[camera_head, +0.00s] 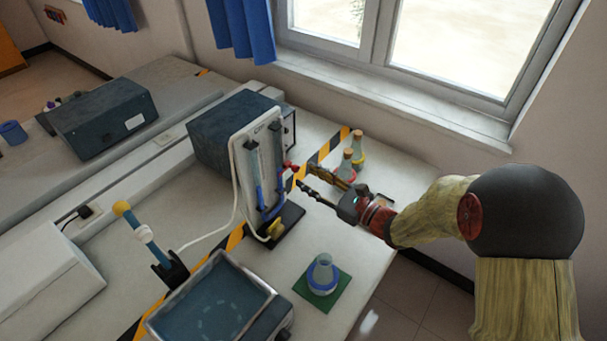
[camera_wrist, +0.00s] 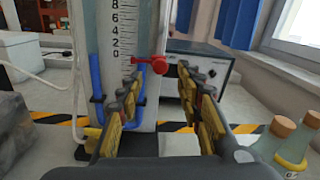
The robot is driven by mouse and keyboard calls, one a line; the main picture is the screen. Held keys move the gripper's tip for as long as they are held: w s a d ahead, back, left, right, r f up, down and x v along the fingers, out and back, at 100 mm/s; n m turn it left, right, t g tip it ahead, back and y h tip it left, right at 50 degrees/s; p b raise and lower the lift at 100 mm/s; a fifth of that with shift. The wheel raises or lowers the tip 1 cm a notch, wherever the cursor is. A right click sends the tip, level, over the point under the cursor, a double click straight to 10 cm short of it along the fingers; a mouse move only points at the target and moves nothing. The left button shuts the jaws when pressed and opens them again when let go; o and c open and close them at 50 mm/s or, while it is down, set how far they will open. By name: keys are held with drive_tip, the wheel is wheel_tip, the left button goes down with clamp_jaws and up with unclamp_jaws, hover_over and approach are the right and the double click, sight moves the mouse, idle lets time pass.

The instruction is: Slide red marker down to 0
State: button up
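The red marker (camera_wrist: 158,66) is a small knob with a thin pointer on the right edge of the white scale (camera_wrist: 125,25). In the wrist view its pointer sits level with or just below the 0 mark. In the head view the marker (camera_head: 290,166) shows at the right side of the upright gauge (camera_head: 262,165). My gripper (camera_wrist: 164,85) is open, its two fingers spread in front of and just below the marker, with nothing visibly held. In the head view my gripper (camera_head: 305,177) points at the gauge from the right. Contact with the marker cannot be told.
Blue tubing (camera_wrist: 96,75) runs beside the scale. Corked flasks (camera_head: 356,150) stand behind my gripper. A dark box (camera_head: 220,130) is behind the gauge. A water bath (camera_head: 215,305) and a flask on a green mat (camera_head: 335,288) are in front. The bench between is clear.

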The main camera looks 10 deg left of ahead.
drive_tip(key=v, duration=0.8)
drive_tip(key=shift+s+d, duration=0.2)
drive_tip(key=shift+d, duration=0.1)
